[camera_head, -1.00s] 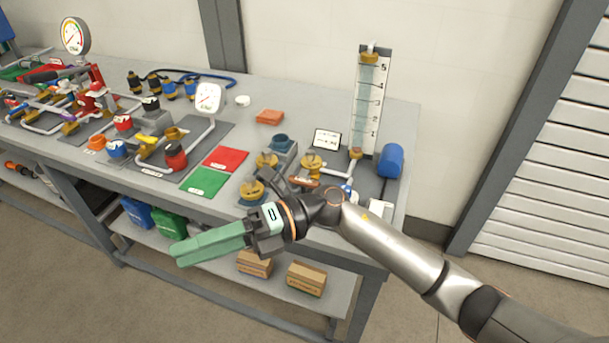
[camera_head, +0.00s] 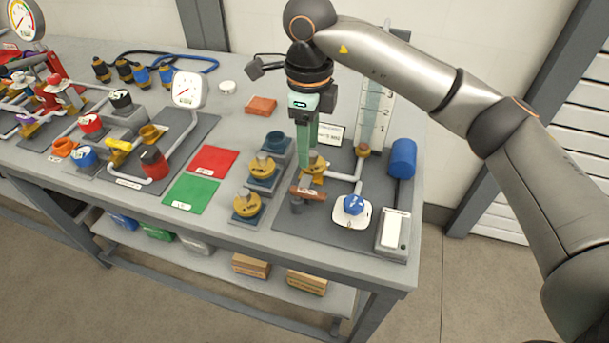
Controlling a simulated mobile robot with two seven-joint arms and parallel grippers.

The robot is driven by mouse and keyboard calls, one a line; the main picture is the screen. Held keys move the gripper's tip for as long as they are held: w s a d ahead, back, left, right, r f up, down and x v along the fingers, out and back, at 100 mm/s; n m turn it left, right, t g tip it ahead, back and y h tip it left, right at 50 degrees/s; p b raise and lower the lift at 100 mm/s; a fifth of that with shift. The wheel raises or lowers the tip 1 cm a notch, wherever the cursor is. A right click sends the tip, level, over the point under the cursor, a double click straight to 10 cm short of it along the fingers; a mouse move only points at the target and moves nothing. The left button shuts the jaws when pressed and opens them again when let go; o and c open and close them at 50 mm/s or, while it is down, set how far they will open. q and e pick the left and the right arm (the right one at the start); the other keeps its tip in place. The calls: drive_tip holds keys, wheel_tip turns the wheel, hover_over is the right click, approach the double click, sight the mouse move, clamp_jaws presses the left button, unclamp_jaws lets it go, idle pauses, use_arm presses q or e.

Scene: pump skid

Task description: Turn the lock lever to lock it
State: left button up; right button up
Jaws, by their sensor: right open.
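An orange-brown lever (camera_head: 311,194), which looks like the lock lever, sits across a small dark post on the dark plate (camera_head: 290,222) at the right of the bench. A brass valve part (camera_head: 318,178) stands just behind it. My right gripper (camera_head: 305,165) points down with its long green fingers just behind and above the lever, in front of part of the brass. The fingers overlap in this view, so the gap between them hardly shows. The gripper is open and holds nothing visible. I cannot tell whether a fingertip touches anything. My left gripper is out of view.
Two brass-topped valves (camera_head: 247,205) stand left of the lever. A clear gauge column rises behind. Green and red mats (camera_head: 192,192) lie left.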

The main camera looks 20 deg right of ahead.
sight(308, 191)
wheel_tip(308, 191, down, 11)
drive_tip(key=shift+s+f+p, duration=0.15)
drive_tip(key=shift+p, duration=0.45)
clamp_jaws()
idle(0.3)
